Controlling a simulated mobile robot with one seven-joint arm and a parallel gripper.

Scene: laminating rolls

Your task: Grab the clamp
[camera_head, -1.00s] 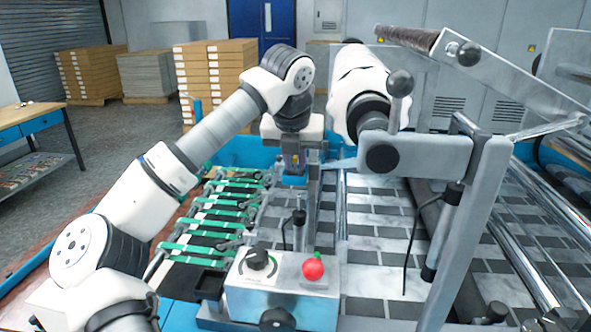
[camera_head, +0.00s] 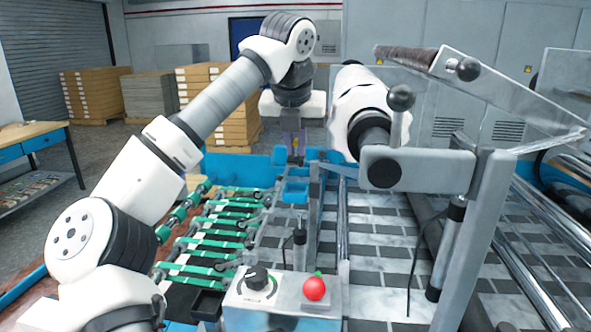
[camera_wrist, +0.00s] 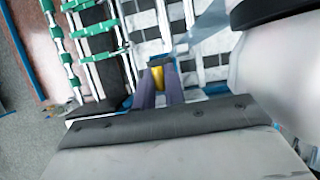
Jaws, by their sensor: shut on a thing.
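The clamp shows as a small yellow piece (camera_wrist: 158,76) between the fingertips in the wrist view. Most of it is hidden by the fingers. My gripper (camera_wrist: 158,84) is shut on it, with one dark purple finger on each side. In the head view my gripper (camera_head: 294,150) points down and is small. It hangs above the blue bracket area of the machine, at the far end of the green-banded rollers, and appears clear of the surface.
The control box with a red button (camera_head: 314,289) stands in front. A grey metal frame (camera_head: 480,220) and large white roll (camera_head: 357,100) stand close to the right of my arm. Green-banded rollers (camera_head: 222,225) lie left. Stacked boards (camera_head: 95,95) stand behind on the floor.

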